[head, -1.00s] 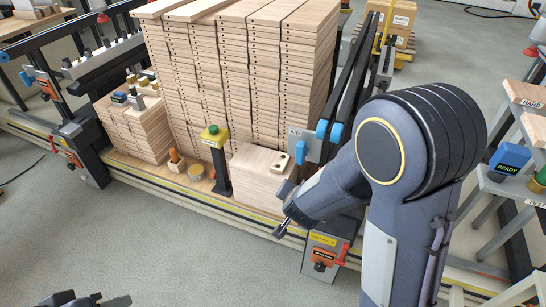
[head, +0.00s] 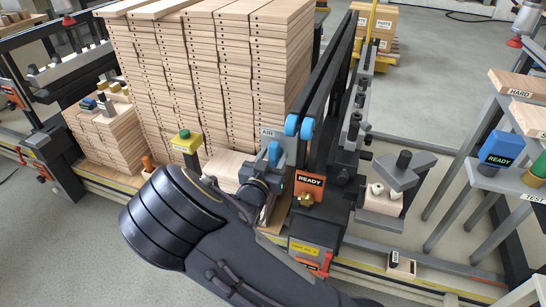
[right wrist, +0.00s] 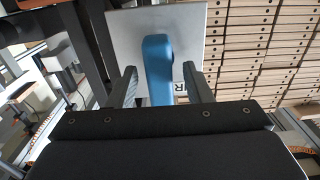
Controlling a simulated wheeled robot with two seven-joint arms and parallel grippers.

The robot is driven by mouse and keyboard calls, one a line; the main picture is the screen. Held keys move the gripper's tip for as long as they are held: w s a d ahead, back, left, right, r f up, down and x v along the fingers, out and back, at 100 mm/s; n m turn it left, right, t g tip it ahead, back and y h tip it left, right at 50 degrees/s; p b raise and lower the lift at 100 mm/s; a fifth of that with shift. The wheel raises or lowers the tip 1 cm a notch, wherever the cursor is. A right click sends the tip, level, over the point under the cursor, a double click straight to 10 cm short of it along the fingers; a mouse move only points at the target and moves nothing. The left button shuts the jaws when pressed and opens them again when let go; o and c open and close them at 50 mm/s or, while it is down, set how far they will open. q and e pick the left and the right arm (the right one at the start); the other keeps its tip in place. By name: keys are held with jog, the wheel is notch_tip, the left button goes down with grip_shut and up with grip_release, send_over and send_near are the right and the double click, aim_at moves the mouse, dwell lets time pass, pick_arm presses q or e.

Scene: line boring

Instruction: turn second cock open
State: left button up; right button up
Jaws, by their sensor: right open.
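A blue cock lever (head: 274,152) stands out from a grey plate marked AIR (head: 268,133) at the end of the black frame in the head view. My right gripper (head: 272,168) is at this lever, with its arm coming up from below. In the right wrist view the blue lever (right wrist: 158,70) lies between the two open fingers of the gripper (right wrist: 160,82), with a gap on both sides. The grey plate (right wrist: 205,20) is behind it. The lever's lower end is hidden by the gripper body. My left gripper is not in view.
Tall stacks of drilled boards (head: 215,70) stand left of the plate. Two round blue parts (head: 291,124) sit just right of it. An orange READY block (head: 309,183) is close to the gripper's right. A yellow-topped post (head: 187,141) stands left.

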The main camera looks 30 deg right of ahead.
jog(key=shift+w+d, duration=0.3)
jog(key=shift+d, duration=0.15)
jog(key=shift+c, duration=0.3)
jog(key=c, duration=0.8)
